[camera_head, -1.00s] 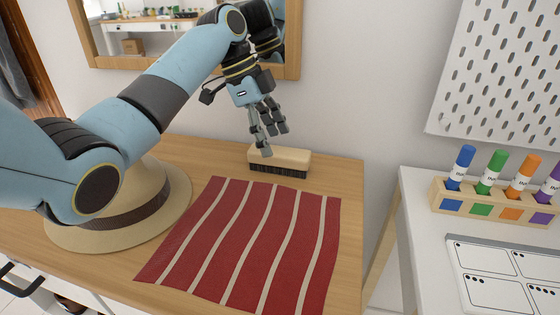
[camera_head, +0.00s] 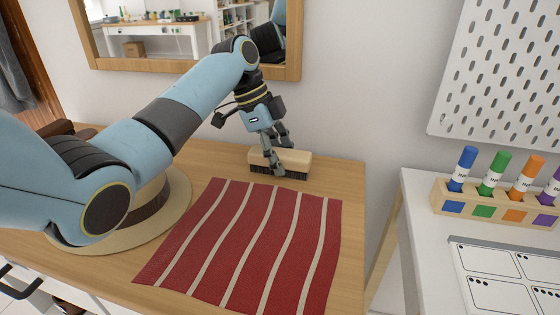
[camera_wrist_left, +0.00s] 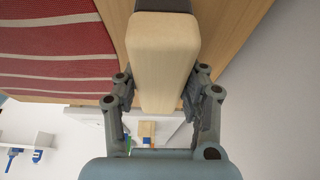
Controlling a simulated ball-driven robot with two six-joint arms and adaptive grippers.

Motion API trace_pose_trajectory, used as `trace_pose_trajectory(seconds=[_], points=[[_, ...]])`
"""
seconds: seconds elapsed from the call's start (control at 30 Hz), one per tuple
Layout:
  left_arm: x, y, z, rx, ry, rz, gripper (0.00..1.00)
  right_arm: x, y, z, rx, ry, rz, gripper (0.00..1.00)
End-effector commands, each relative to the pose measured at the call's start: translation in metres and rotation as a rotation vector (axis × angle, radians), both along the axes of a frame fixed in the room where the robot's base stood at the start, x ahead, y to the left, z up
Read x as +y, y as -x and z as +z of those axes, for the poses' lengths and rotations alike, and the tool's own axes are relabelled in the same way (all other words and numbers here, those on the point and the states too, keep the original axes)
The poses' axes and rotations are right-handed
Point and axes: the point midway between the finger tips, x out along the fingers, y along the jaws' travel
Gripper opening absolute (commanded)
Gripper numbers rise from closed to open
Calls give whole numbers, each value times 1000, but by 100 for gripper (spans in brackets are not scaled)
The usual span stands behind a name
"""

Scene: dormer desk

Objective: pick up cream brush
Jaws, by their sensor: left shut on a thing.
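The cream brush (camera_head: 296,160) has a pale wooden block and dark bristles. It stands bristles down on the wooden desk, behind the striped cloth. My left gripper (camera_head: 277,166) is lowered onto the brush, with its fingers on both sides of the block. In the left wrist view, the brush's cream block (camera_wrist_left: 162,60) lies between the two fingers of my left gripper (camera_wrist_left: 161,92), which are shut on it. My right gripper is not in view.
A red striped cloth (camera_head: 252,240) lies in front of the brush. A straw hat (camera_head: 172,207) sits at the left under my arm. A framed mirror (camera_head: 200,67) hangs behind. A marker holder (camera_head: 492,207) stands on the white table at right.

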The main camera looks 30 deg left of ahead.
Motion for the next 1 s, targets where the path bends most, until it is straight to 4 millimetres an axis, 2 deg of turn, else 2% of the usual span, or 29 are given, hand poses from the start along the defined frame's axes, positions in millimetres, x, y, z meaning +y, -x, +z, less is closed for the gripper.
trace_pose_trajectory(seconds=[0.07, 0.37, 0.57, 0.67, 1.0], points=[[0, 0, 0, 0, 0, 0, 8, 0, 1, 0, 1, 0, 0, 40], [0, 0, 3, -1, 0, -1, 8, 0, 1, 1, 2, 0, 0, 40], [0, -1, 24, -4, 0, -2, 8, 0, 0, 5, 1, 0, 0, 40], [0, -1, 43, -5, 0, 0, 8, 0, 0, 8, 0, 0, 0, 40], [-18, 71, 86, -3, -2, -2, 7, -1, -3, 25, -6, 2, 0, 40]])
